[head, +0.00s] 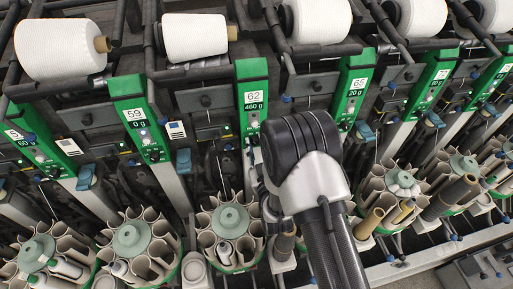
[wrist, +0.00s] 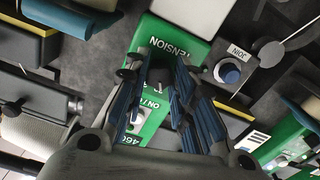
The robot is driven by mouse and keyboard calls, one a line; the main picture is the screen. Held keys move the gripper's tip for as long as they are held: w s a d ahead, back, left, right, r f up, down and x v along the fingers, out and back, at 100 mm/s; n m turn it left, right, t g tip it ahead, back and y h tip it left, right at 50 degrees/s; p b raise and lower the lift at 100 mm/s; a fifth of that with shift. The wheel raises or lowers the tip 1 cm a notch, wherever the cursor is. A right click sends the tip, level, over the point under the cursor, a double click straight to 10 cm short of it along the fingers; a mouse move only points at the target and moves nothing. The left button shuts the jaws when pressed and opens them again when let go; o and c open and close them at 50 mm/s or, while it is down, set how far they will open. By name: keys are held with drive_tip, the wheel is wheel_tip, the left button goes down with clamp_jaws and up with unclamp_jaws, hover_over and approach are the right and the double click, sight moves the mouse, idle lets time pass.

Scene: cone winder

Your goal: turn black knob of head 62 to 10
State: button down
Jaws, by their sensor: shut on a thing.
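The green panel of head 62 (head: 252,88) stands near the middle of the head view, with a "62" label and a display reading 460 g. In the wrist view, the same panel (wrist: 177,28) carries the word TENSION. The black knob (wrist: 159,75) sits below that word, partly hidden by the fingers. My gripper (wrist: 160,73) is shut on it, one blue-padded finger on each side. The knob's pointer and scale cannot be read. In the head view my wrist hides the gripper and the knob.
A blue JOIN button (wrist: 228,72) is close to the right finger. A small lever switch (wrist: 136,108) lies beside the left finger. Neighbouring panels 59 (head: 139,118) and 65 (head: 352,88) flank head 62. A bobbin magazine (head: 231,220) stands below, and yarn cones (head: 195,37) line the top.

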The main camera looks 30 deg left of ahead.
drive_tip(key=n+b, duration=0.4)
drive_tip(key=n, duration=0.1)
drive_tip(key=shift+f+b, duration=0.2)
drive_tip(key=shift+b, duration=0.15)
drive_tip(key=shift+r+n+b, duration=0.15)
drive_tip(key=shift+n+b, duration=1.4)
drive_tip(key=shift+n, duration=0.35)
